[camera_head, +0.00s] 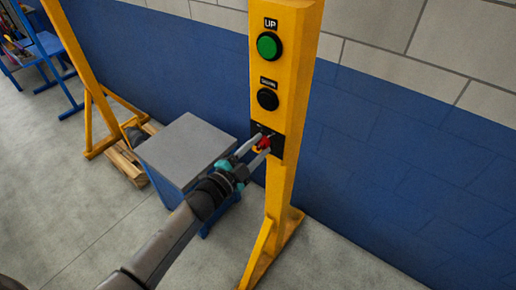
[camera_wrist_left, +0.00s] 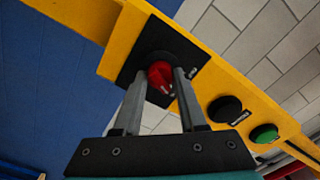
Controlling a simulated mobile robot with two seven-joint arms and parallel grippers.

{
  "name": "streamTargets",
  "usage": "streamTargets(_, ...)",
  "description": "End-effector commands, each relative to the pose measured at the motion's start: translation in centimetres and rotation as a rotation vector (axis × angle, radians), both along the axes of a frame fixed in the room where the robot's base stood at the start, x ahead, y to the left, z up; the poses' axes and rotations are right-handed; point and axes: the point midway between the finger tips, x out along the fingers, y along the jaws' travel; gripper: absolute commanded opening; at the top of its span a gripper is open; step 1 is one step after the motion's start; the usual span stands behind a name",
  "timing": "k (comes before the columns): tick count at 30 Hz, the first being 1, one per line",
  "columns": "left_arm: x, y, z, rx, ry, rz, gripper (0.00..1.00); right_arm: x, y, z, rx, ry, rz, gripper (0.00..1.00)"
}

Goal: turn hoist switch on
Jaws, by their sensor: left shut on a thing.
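The hoist switch is a red knob (camera_head: 263,143) on a black plate (camera_head: 277,147) low on the yellow post (camera_head: 283,185). The red knob (camera_wrist_left: 160,77) also shows in the left wrist view, on its black plate (camera_wrist_left: 126,67). My left gripper (camera_head: 258,143) is at the switch, with its two fingers on either side of the red knob and shut on it. In the left wrist view my left gripper (camera_wrist_left: 158,84) covers part of the knob's sides. My right gripper is not in view.
Above the switch are a black button (camera_head: 268,99) and a green button (camera_head: 269,46) marked UP. A grey-topped blue cabinet (camera_head: 187,148) stands left of the post. A blue and grey block wall (camera_head: 395,135) is behind. The floor at left is mostly clear.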

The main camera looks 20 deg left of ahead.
Motion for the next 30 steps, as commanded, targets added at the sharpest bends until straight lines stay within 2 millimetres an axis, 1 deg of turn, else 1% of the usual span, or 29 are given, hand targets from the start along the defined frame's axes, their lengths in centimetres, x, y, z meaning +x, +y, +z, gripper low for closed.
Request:
streamTargets(3,-0.04,0.01,-0.11,0.059,-0.02,0.0,0.0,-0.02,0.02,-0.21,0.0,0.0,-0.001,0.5)
streamTargets(9,-0.05,0.02,-0.11,0.122,-0.042,0.0,0.0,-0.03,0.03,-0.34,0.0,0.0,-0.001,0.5)
streamTargets(26,-0.03,0.03,-0.09,0.151,-0.053,0.0,0.0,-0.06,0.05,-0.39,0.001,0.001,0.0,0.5)
streamTargets(27,-0.03,0.03,-0.09,0.151,-0.053,0.0,0.44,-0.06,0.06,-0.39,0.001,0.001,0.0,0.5)
streamTargets(30,-0.03,0.03,-0.08,0.15,-0.052,0.0,0.56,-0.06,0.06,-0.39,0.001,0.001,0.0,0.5)
